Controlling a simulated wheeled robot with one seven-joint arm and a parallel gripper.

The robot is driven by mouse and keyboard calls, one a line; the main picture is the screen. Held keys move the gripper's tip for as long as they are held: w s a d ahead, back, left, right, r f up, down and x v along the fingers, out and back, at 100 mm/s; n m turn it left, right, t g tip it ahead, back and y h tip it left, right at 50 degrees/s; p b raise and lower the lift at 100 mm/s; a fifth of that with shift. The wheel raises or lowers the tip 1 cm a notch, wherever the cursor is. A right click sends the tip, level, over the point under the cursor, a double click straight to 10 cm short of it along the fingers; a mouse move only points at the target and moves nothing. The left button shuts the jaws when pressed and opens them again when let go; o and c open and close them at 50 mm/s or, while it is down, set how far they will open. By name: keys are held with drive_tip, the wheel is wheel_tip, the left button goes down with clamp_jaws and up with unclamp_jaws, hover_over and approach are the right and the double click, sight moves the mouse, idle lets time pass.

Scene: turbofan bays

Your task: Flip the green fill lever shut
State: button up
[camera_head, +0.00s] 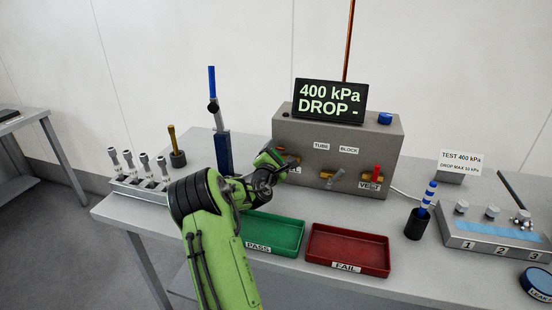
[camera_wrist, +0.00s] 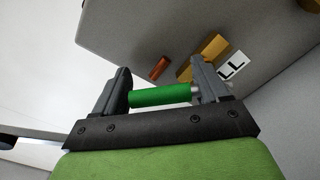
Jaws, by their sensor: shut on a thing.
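The green fill lever (camera_wrist: 160,95) shows in the wrist view as a green grip with a silvery rod at its right end. It lies across the gap between the two fingers of my gripper (camera_wrist: 163,90), which is shut on it. A brass valve part (camera_wrist: 212,46) and a label ending in "LL" (camera_wrist: 232,66) are just beyond the right finger. In the head view my gripper (camera_head: 277,163) is at the left front of the grey test block (camera_head: 340,135) and hides the lever and most of its label.
A red vent lever (camera_head: 377,172) stands upright at the block's right. Green PASS (camera_head: 275,235) and red FAIL (camera_head: 348,250) trays lie in front. The display (camera_head: 330,101) reads "400 kPa DROP -".

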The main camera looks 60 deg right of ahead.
drive_tip(key=m, duration=0.2)
drive_tip(key=s+m+b, duration=0.1)
drive_tip(key=shift+s+r+m+b, duration=0.15)
drive_tip(key=shift+r+m+b, duration=0.15)
drive_tip(key=shift+r+m, duration=0.1)
drive_tip(key=shift+s+d+r+m+b, duration=0.1)
drive_tip(key=shift+s+m+b, duration=0.35)
drive_tip(key=shift+m, duration=0.4)
drive_tip(key=shift+s+d+r+m+b, duration=0.1)
drive_tip(key=shift+s+m+b, duration=0.1)
drive_tip(key=shift+m+b, duration=0.55)
drive_tip(key=shift+s+d+m+b, duration=0.1)
drive_tip(key=shift+s+m+b, duration=0.25)
drive_tip(key=shift+m, duration=0.65)
drive_tip(key=o, duration=1.5)
drive_tip(key=shift+a, duration=0.15)
drive_tip(key=s+a+b, duration=0.1)
drive_tip(key=s+a, duration=0.1)
drive_tip(key=a, duration=1.3)
drive_tip(key=shift+s+a, duration=0.2)
drive_tip(key=shift+s, duration=0.1)
